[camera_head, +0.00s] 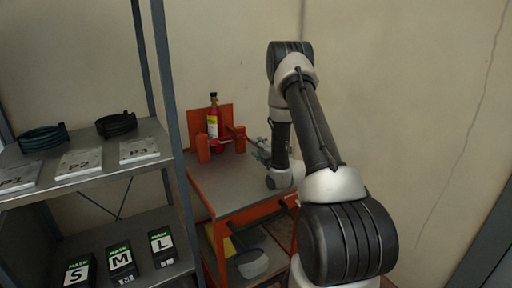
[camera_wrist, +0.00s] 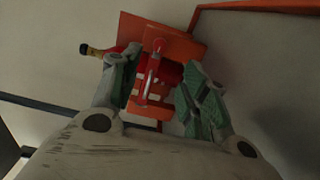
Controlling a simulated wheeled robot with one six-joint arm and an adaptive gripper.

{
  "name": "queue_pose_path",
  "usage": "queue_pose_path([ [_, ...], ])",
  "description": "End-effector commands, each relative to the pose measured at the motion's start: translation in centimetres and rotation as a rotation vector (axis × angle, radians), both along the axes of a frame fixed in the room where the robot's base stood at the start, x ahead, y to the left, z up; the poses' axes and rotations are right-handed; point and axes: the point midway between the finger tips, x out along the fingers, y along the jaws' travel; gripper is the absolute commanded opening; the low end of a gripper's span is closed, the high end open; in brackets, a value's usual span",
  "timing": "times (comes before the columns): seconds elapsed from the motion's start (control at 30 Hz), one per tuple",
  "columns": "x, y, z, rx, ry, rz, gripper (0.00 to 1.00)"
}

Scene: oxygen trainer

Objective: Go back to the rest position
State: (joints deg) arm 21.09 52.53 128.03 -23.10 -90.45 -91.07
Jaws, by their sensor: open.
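My gripper (camera_head: 262,153) is over the top of the orange cart (camera_head: 229,180), partly hidden behind my own arm in the head view. In the wrist view my gripper (camera_wrist: 160,92) shows its two green-padded fingers spread apart. A small red oxygen cylinder (camera_head: 213,128) with a black top and a yellow label stands upright against the orange holder (camera_head: 226,118) on the cart. I cannot tell whether the fingers touch anything.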

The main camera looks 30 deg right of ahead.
Motion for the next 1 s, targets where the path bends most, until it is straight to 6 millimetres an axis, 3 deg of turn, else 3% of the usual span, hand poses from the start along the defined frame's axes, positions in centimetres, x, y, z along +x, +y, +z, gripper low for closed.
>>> queue_pose_path([
  [0.4, 0.0, 0.0, 0.0, 0.0, 0.0, 0.0, 0.45],
  [0.53, 0.4, 0.2, 1.1, 0.017, 0.022, -0.001, 0.45],
  [0.67, 1.2, 0.9, 4.4, 0.093, 0.112, -0.014, 0.45],
  [0.77, 0.9, 1.8, 8.1, 0.195, 0.218, -0.052, 0.45],
  [0.87, -0.6, 2.7, 11.5, 0.319, 0.326, -0.116, 0.45],
  [1.0, -4.7, 4.2, 15.8, 0.506, 0.461, -0.231, 0.45],
])
